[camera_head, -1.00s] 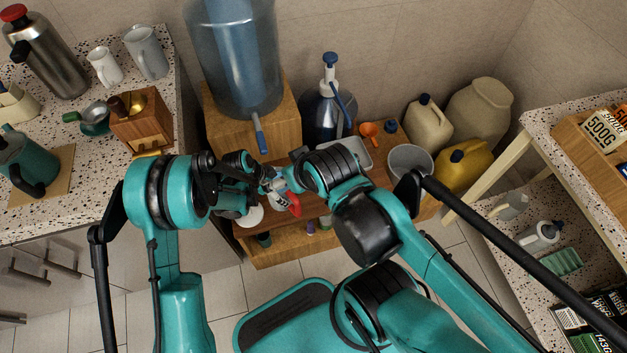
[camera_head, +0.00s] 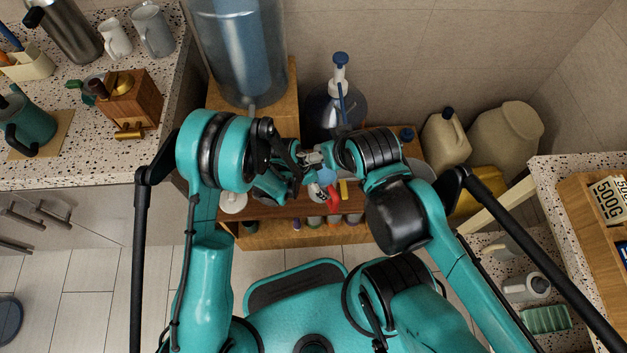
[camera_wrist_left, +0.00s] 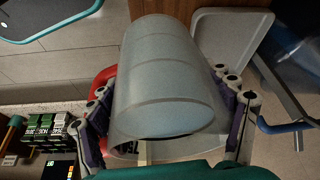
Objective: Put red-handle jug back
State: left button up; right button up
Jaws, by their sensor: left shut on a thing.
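The red-handle jug is a pale, translucent cylinder (camera_wrist_left: 168,75) in the left wrist view. Its red handle (camera_wrist_left: 103,85) shows at the left of its body. My left gripper (camera_wrist_left: 165,118) is shut on the jug, with a finger on either side. In the head view my left gripper (camera_head: 300,180) is partly covered by arm links, and the jug shows only as a small bluish patch beside its red handle (camera_head: 332,197). My right arm comes close from the right, and its gripper cannot be made out clearly.
A low wooden shelf (camera_head: 285,207) stands below and behind the jug, with several small items on its lower level. A large blue water bottle (camera_head: 238,50) stands on a wooden block behind. Speckled counters flank both sides: left (camera_head: 100,160), right (camera_head: 550,180).

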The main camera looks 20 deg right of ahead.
pick_arm(q)
jog(key=shift+w+a+f+b, duration=0.75)
jog(key=shift+w+f+b, duration=0.25)
jog(key=shift+w+f, duration=0.8)
jog(key=shift+w+a+f+b, duration=0.7)
jog(key=shift+w+f+b, duration=0.25)
jog(key=shift+w+f, duration=0.8)
jog(key=shift+w+a+f+b, duration=0.75)
jog(key=shift+w+f+b, duration=0.25)
jog(key=shift+w+f, duration=0.8)
jog(key=shift+s, duration=0.15)
jog(key=shift+f, duration=0.15)
jog(key=o, duration=1.8)
jog(key=shift+o, duration=0.2)
